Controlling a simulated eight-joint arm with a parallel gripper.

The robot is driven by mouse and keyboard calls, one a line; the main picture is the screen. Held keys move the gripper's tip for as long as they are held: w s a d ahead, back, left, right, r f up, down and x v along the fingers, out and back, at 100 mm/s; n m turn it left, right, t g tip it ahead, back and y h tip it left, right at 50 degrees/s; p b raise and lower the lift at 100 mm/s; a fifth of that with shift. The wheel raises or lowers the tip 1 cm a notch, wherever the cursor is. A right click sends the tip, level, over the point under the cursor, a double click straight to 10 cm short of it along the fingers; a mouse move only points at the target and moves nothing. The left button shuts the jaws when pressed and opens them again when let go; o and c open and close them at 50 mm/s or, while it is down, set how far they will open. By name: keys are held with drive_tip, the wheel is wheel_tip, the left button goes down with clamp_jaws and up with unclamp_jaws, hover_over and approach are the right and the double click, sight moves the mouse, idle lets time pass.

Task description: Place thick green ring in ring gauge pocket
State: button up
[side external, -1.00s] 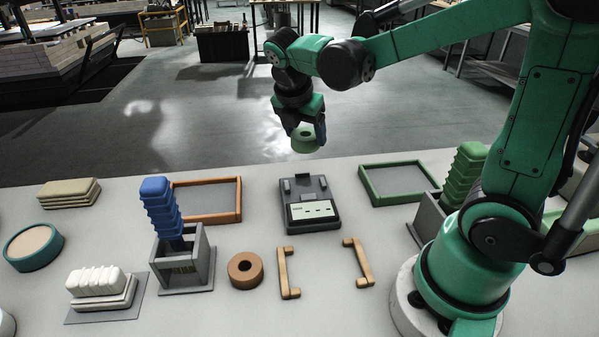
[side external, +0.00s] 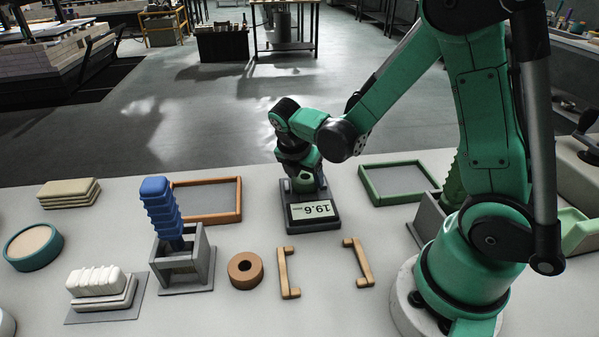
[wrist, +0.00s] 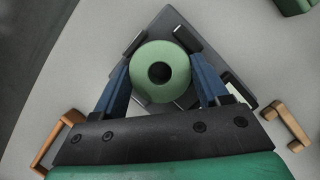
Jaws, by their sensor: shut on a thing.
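The thick green ring (wrist: 161,73) is between the blue fingers of my gripper (wrist: 161,88) in the wrist view, and the gripper is shut on it. The ring sits over the dark gauge (wrist: 172,18), among its raised dark blocks. In the side view the gauge (side external: 313,222) has a lit display reading 19.6, and my gripper (side external: 304,184) is down at its far part. My arm mostly hides the ring there; I cannot tell how fully it rests in the pocket.
An orange-brown ring (side external: 245,270) and two tan brackets (side external: 288,273) (side external: 358,262) lie in front of the gauge. An orange-rimmed tray (side external: 208,218) is at its left, a green-rimmed tray (side external: 398,200) at its right. A grey holder with blue blocks (side external: 182,262) stands further left.

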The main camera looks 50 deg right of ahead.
drive_tip(key=o, duration=1.3)
drive_tip(key=shift+f, duration=0.1)
drive_tip(key=w+v, duration=0.1)
drive_tip(key=v, duration=1.1)
drive_tip(key=s+a+m+t+y, duration=0.2)
drive_tip(key=m+t, duration=0.1)
drive_tip(key=m, duration=0.6)
drive_tip(key=s+a+m+t+y, duration=0.2)
drive_tip(key=s+m+t, duration=0.1)
drive_tip(key=m, duration=0.7)
drive_tip(key=shift+m+t, duration=0.3)
drive_tip(key=shift+f, duration=0.1)
